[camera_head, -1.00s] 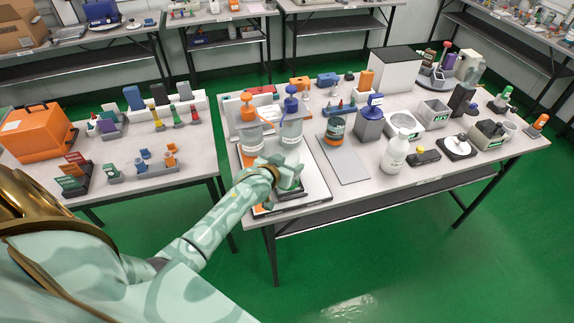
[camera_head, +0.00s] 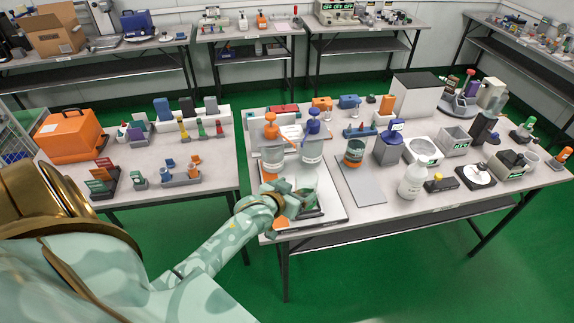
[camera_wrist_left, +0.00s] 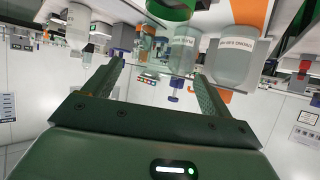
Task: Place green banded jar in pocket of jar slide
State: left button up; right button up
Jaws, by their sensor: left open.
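A clear jar with green near its base (camera_head: 309,199), which looks like the green banded jar, stands near the front of the white board (camera_head: 338,217). My left gripper (camera_head: 293,205) is at its left side, close to it and partly covering it. In the left wrist view the picture is upside down; the fingers of the left gripper (camera_wrist_left: 160,78) are apart and a green band (camera_wrist_left: 172,8) shows at the top edge. Contact with the jar cannot be told. The jar slide and its pocket cannot be clearly made out near the gripper. My right gripper is not in view.
An orange-topped pump bottle (camera_head: 271,131) and a blue-topped one (camera_head: 312,127) stand just behind on the board. Green floor is in front.

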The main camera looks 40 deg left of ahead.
pick_arm(q)
jog(key=v, duration=0.5)
jog(key=s+d+f+m+h, duration=0.2)
jog(key=s+d+f+m, duration=0.1)
jog(key=d+f, duration=0.5)
jog(key=s+f+g, duration=0.5)
jog(key=s+f, duration=0.5)
jog(key=f, duration=0.3)
jog(key=s+f+m+g, duration=0.1)
jog(key=s+f+g, duration=0.2)
jog(key=s+f, duration=0.4)
jog(key=s+f+g+y, duration=0.1)
jog(key=s+f+g, duration=0.2)
jog(key=s, duration=1.8)
notch_tip(320, 180, down, 4)
jog(key=shift+a+f+m+g+p, duration=0.1)
jog(key=shift+a+m+g+p, duration=0.2)
jog(key=shift+m+p, duration=0.15)
jog(key=shift+s, duration=0.2)
